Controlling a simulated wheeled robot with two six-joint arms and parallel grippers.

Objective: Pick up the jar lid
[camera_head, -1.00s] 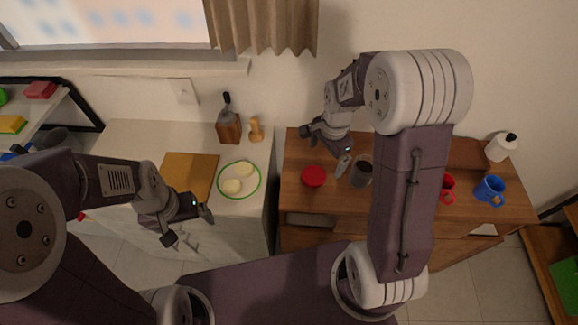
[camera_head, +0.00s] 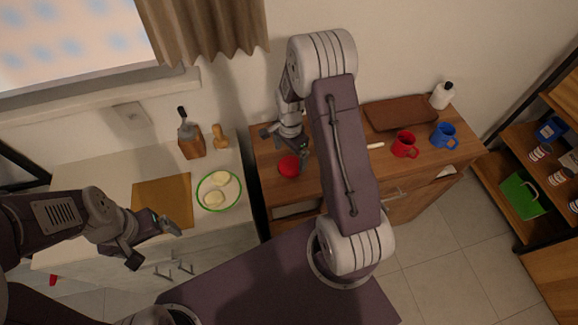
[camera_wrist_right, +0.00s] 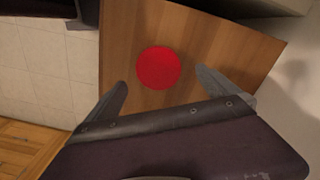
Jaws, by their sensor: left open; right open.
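A round red lid (camera_head: 289,166) lies flat near the left end of the wooden counter (camera_head: 268,183). In the right wrist view the red lid (camera_wrist_right: 158,68) shows whole, ahead of and between my open fingers. My right gripper (camera_head: 285,142) is open and empty, close to the lid; the gap to it is hard to judge. The right wrist view shows both fingers (camera_wrist_right: 161,80) spread apart. My left gripper (camera_head: 154,246) is open and empty in front of the left counter. No jar shows; my right arm covers part of the wooden counter.
A gap separates the counters.

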